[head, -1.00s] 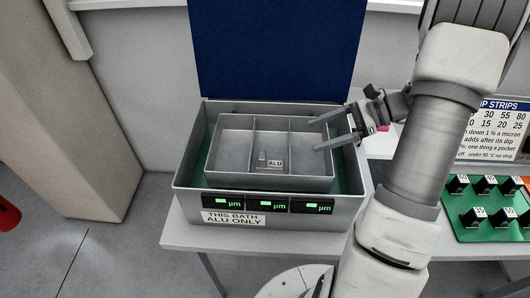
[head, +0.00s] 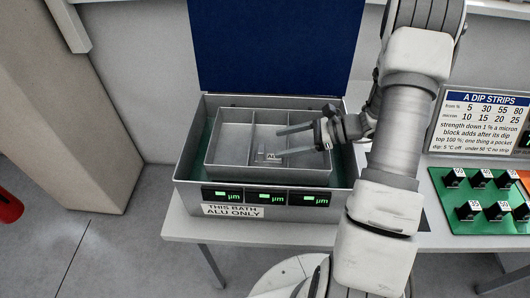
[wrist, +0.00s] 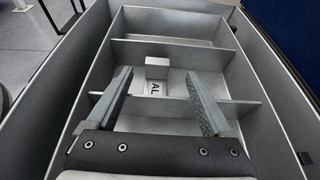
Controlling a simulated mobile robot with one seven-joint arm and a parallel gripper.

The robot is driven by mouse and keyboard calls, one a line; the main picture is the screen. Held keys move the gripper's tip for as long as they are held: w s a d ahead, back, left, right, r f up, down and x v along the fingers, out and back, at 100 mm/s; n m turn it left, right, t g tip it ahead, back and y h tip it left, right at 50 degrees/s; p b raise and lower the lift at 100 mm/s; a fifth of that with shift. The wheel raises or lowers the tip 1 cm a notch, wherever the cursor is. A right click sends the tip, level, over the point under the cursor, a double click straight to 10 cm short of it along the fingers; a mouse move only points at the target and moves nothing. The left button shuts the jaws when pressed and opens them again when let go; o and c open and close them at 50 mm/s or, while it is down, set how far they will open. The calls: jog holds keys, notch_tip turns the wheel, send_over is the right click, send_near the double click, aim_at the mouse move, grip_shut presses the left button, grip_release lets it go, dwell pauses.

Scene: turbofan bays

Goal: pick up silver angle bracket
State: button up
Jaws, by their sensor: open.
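The silver angle bracket (head: 261,152) is a small piece in the middle compartment of the grey tray (head: 218,160), beside a label reading ALU (head: 274,156). In the wrist view the bracket (wrist: 157,62) lies on the compartment floor, just beyond the label. My gripper (head: 281,144) is open and empty, above the tray's middle and right compartments. In the wrist view its fingers (wrist: 157,75) point toward the bracket, one on each side of it in the picture. They appear above the bracket and not touching it. The bracket's exact shape is hard to make out.
The tray sits inside a larger grey bath (head: 340,172) marked ALU ONLY, with a raised blue lid (head: 275,50). Thin dividers and walls surround the bracket's compartment. A green board (head: 480,195) with black blocks and a dip-strips sign (head: 487,118) stand at the right.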

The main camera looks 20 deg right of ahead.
aim_at(268, 156)
jog(key=shift+s+p+x, duration=0.2)
jog(key=shift+p+x, duration=0.45)
jog(key=shift+x, duration=2.05)
grip_shut()
